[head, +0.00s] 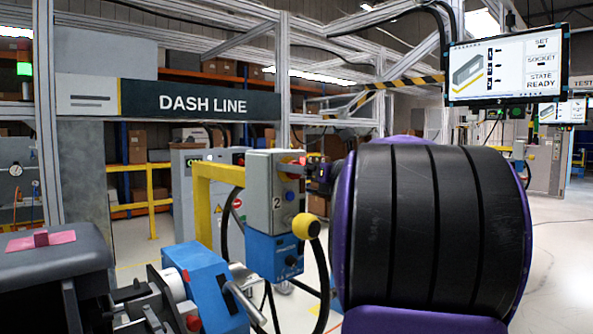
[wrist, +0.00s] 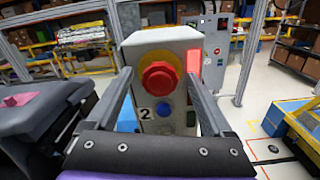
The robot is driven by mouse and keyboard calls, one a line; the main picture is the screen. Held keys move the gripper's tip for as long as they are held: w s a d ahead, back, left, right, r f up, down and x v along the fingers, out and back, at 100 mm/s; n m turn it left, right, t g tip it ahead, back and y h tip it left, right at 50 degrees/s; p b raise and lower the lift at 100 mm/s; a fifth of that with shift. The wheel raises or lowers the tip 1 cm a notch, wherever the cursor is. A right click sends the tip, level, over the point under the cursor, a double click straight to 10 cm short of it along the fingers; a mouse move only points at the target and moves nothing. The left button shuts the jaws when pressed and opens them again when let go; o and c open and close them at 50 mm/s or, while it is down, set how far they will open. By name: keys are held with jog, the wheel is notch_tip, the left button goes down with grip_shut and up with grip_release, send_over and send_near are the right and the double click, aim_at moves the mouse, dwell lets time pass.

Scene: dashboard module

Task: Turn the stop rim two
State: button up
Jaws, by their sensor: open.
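The stop box marked 2 (head: 272,205) is a grey box on a blue base at the centre of the head view; it also fills the middle of the wrist view (wrist: 165,125). Its red stop rim (wrist: 160,80) faces the wrist camera, with a yellow ring (wrist: 147,67) behind it. My gripper (wrist: 159,77) is open, with one finger to the left of the rim and one to the right. Gaps show on both sides, and I cannot tell the remaining depth. In the head view my gripper (head: 318,173) is at the box's upper right, partly hidden by my arm.
A blue button (wrist: 163,109) sits below the rim, and a red lit strip (wrist: 194,63) lies at its upper right. A yellow ball knob (head: 306,226) stands close below my gripper. A yellow frame (head: 203,190) and dark dashboard part (head: 55,250) are to the left.

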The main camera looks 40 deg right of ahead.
grip_shut()
dwell(0.3)
jog(key=shift+m, duration=0.3)
jog(key=shift+m+p, duration=1.45)
jog(key=shift+m, duration=1.65)
